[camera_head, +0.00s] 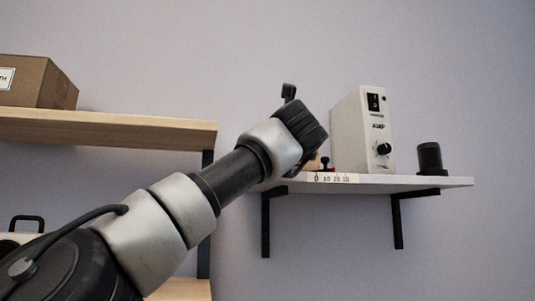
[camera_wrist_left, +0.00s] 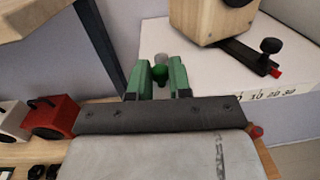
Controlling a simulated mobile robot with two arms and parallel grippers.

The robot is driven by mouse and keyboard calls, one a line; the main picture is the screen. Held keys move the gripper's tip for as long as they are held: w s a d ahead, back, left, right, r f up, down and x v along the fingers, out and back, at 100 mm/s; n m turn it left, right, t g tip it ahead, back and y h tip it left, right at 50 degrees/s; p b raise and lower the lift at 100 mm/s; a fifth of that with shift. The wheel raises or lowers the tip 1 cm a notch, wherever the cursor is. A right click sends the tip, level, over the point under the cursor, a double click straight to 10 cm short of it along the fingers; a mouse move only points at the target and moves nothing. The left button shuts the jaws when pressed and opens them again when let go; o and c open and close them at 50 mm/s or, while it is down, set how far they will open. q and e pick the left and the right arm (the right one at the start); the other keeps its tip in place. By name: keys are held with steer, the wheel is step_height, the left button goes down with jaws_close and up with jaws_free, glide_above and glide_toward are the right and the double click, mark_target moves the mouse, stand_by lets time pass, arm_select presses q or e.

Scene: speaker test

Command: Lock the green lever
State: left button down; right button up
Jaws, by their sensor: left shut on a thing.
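In the left wrist view, my left gripper (camera_wrist_left: 160,84) has its two green fingers on either side of a dark green knob, the green lever (camera_wrist_left: 160,70), and is shut on it. A pale round thing shows just beyond the knob. The lever's base is hidden behind the fingers and hand. In the head view, my left gripper (camera_head: 301,124) is at the left end of the white shelf (camera_head: 400,183), and its fingertips are hidden by the hand. My right gripper is in neither view.
A white box with a dial (camera_head: 345,135) and a black cylinder (camera_head: 429,158) stand on the shelf. A wooden box (camera_wrist_left: 207,22) and a black lever with a round knob (camera_wrist_left: 268,48) are close by. Left are wooden shelves with a cardboard box (camera_head: 40,82) and a red box (camera_wrist_left: 53,117).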

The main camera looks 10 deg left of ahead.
arm_select(q)
steer(key=shift+d+n+y, duration=0.2)
steer(key=shift+n+y, duration=0.2)
steer(key=shift+y, duration=0.2)
steer(key=shift+g, duration=0.3)
steer(key=c, duration=1)
jaws_free()
steer(key=shift+w, duration=0.15)
steer(key=shift+c, duration=0.2)
steer(key=b+v, duration=0.4)
steer(key=v, duration=0.7)
